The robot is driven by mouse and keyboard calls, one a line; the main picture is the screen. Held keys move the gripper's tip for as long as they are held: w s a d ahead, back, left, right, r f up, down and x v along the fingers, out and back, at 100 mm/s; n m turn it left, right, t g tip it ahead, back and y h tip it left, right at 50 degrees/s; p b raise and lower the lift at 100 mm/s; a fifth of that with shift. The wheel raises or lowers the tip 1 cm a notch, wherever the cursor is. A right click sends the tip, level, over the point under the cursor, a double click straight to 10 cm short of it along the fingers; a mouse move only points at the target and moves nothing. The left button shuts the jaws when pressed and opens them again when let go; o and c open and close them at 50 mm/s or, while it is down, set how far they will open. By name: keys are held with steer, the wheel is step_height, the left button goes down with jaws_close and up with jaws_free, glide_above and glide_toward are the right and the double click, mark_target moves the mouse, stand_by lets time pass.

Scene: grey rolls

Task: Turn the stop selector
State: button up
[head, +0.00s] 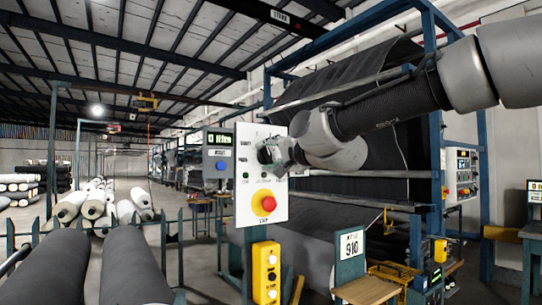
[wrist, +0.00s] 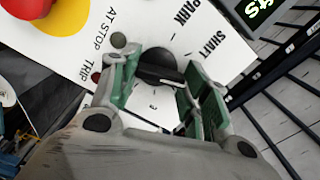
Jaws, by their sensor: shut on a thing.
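The stop selector (wrist: 160,66) is a black rotary knob on a white panel (head: 244,200). In the wrist view it sits between the two green-padded fingers of my gripper (wrist: 152,88), which are shut on it. Tick marks and lettering surround it, with "SHAFT", "PARK", "TRIP" and "AT STOP" readable. In the head view my gripper (head: 277,154) reaches the upper part of the panel from the right and hides the knob. The knob's exact pointing direction is hard to tell.
A red mushroom button (head: 264,203) on a yellow base is below the selector. A display box (head: 218,150) stands left of the panel, and a yellow button box (head: 266,273) is underneath. Dark fabric rolls (head: 132,267) lie at the lower left. A blue-framed machine stands behind my arm.

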steer(key=o, duration=1)
steer(key=shift+s+d, duration=0.1)
steer(key=v, duration=1.1)
steer(key=shift+s+d, duration=0.25)
steer(key=shift+s, duration=0.05)
